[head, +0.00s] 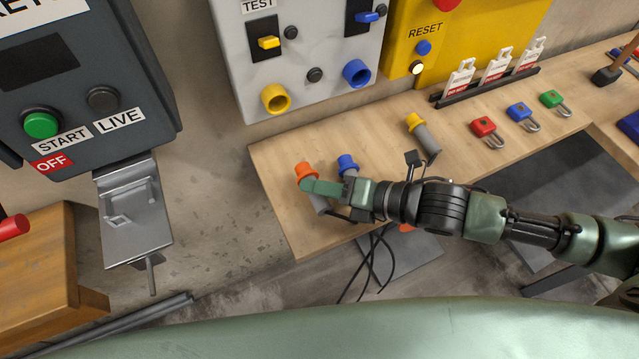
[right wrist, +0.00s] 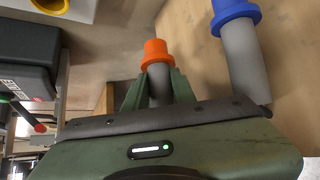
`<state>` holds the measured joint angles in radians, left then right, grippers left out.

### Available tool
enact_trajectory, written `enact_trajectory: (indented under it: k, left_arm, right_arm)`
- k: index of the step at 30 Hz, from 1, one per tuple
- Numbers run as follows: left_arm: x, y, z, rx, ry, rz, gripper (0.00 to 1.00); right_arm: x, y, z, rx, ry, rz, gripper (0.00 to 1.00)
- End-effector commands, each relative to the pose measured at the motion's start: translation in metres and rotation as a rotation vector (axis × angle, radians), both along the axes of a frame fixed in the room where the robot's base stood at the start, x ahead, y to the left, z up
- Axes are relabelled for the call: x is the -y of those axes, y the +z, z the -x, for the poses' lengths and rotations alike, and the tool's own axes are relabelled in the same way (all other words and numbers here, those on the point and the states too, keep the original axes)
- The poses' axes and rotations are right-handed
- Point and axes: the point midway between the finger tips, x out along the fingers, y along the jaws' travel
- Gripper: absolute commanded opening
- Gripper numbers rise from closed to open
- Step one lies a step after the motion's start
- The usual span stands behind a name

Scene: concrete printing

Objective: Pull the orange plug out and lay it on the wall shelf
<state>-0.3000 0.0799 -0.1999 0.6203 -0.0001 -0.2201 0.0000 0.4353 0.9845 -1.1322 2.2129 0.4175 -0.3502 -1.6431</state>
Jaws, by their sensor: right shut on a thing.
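The orange plug (head: 306,171), a grey body with an orange collar, shows near the left end of the wooden wall shelf (head: 283,222). My right gripper (head: 320,188) is shut on its grey body. In the right wrist view the orange plug (right wrist: 157,51) sits between the two green fingers, collar pointing away from the gripper. I cannot tell whether the plug touches the shelf or hangs just above it. My left gripper is not in view.
Red, blue and green padlocks (head: 520,114) lie beyond. A grey panel with yellow and blue sockets (head: 275,98) is behind. Dark cables (head: 372,262) hang below the shelf.

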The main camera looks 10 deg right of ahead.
Motion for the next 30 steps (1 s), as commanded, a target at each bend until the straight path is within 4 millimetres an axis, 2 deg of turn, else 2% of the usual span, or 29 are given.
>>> enact_trajectory:
  k: [14,15,17,18,30]
  left_arm:
    - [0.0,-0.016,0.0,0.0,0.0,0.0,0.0]
    - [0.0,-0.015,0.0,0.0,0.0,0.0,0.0]
    - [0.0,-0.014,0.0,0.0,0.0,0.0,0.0]
    - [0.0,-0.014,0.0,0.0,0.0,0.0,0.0]
    - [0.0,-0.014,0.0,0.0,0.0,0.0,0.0]
  right_arm:
    - [0.0,-0.025,0.0,0.0,0.0,-0.001,0.0]
    - [0.0,-0.025,0.0,0.001,0.001,-0.002,0.31]
    - [0.0,-0.024,0.0,0.0,0.0,-0.001,0.48]
    - [0.0,-0.024,0.0,0.0,0.0,0.001,0.51]
    - [0.003,-0.029,0.0,-0.008,-0.005,0.011,0.51]
